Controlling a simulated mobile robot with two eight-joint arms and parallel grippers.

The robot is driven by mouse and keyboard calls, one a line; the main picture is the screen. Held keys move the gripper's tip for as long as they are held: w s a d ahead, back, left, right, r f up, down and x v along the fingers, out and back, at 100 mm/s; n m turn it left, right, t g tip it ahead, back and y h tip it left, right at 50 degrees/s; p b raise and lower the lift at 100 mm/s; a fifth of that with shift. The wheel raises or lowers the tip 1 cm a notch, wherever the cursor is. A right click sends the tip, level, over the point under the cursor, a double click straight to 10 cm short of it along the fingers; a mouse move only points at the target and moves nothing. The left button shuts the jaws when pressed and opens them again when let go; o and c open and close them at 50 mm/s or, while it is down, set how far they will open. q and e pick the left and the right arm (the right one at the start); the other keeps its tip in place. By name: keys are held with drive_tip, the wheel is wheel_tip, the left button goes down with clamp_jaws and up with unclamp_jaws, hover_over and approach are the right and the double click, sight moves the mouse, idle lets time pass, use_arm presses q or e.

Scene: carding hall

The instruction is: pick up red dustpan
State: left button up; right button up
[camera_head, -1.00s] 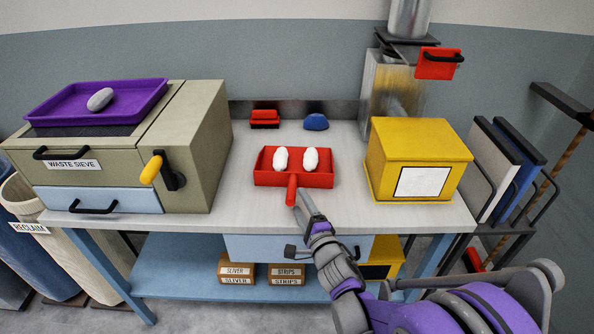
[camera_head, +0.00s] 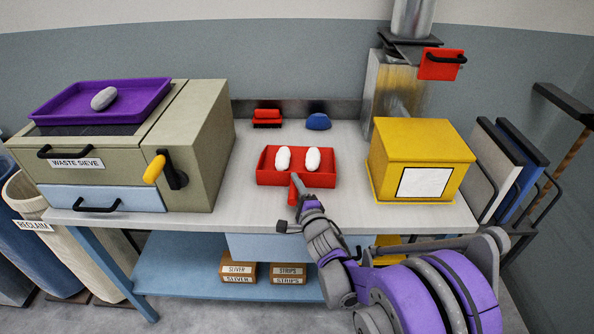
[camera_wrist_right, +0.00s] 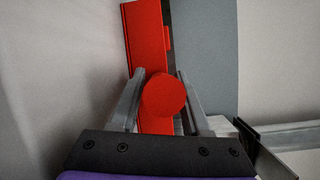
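The red dustpan (camera_head: 268,178) lies on the workbench with two white oval lumps (camera_head: 283,159) in its pan. Its short handle (camera_head: 292,198) points toward the front edge. My right gripper (camera_head: 297,182) is at the handle, with a grey finger crossing over it. In the right wrist view, the handle's round end (camera_wrist_right: 163,95) sits between the two fingers, and the pan (camera_wrist_right: 145,40) is beyond. The fingers look close to the handle on both sides, but whether they press on it is unclear. My left gripper is not in view.
The grey workbench (camera_head: 240,205) carries the waste sieve (camera_head: 205,150) at left, a purple tray (camera_head: 150,95) on top of it, and a yellow box (camera_head: 420,150) at right. A red brush-like item (camera_head: 267,118) and a blue piece (camera_head: 318,121) lie behind the dustpan.

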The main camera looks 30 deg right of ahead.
clamp_jaws()
drive_tip(key=shift+r, duration=0.1)
